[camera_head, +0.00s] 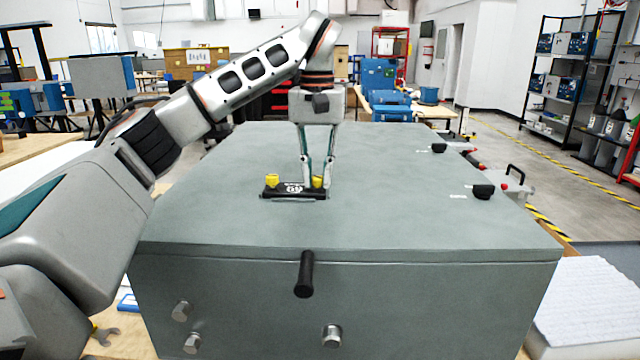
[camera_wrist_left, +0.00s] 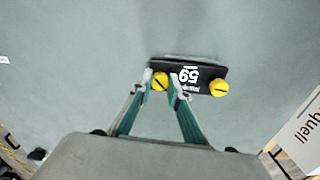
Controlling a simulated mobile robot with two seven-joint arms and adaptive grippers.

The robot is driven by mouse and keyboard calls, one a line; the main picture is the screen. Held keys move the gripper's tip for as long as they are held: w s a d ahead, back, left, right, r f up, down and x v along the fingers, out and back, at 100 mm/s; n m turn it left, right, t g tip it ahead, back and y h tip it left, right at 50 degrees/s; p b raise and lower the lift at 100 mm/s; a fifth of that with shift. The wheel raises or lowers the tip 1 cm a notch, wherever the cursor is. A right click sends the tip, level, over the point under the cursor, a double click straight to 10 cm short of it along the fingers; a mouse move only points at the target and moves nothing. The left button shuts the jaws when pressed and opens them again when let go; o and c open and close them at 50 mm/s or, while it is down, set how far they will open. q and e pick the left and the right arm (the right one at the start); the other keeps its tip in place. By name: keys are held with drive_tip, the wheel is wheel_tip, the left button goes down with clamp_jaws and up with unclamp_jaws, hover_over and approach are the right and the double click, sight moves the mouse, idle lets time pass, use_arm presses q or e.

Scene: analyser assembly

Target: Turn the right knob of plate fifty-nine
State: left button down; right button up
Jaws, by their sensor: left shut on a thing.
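A black plate marked 59 (camera_head: 292,191) lies on the top of the grey analyser box (camera_head: 230,215), with a yellow knob near each end. My left gripper (camera_head: 317,186) reaches down from above and is shut on the right yellow knob (camera_head: 317,181), one finger on each side of it. The left yellow knob (camera_head: 271,180) stands free. In the left wrist view the plate (camera_wrist_left: 190,74) appears upside down. The gripped knob (camera_wrist_left: 160,81) sits between my fingertips there, and the free knob (camera_wrist_left: 219,88) is to its right. My right gripper is not in view.
Two black knobs (camera_head: 483,191) (camera_head: 438,147) stand on the right of the box top. A black handle (camera_head: 304,274) and several metal bolts (camera_head: 332,336) are on the front face. The box top around the plate is mostly clear.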

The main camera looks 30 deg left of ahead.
sight(318, 177)
use_arm(q)
drive_tip(key=shift+f+n+b, duration=0.3)
drive_tip(key=shift+n+b, duration=0.3)
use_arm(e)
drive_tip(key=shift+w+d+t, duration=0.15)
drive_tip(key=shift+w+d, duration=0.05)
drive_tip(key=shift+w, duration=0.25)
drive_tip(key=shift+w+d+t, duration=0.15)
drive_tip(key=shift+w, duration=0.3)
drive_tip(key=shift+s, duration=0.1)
use_arm(q)
drive_tip(key=c, duration=2.1)
unclamp_jaws()
drive_tip(key=shift+o, duration=1)
drive_tip(key=shift+r, duration=0.1)
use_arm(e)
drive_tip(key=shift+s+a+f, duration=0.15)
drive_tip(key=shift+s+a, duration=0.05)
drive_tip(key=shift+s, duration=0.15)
use_arm(q)
drive_tip(key=shift+r, duration=0.15)
drive_tip(key=shift+r, duration=0.35)
wheel_tip(318, 177, up, 11)
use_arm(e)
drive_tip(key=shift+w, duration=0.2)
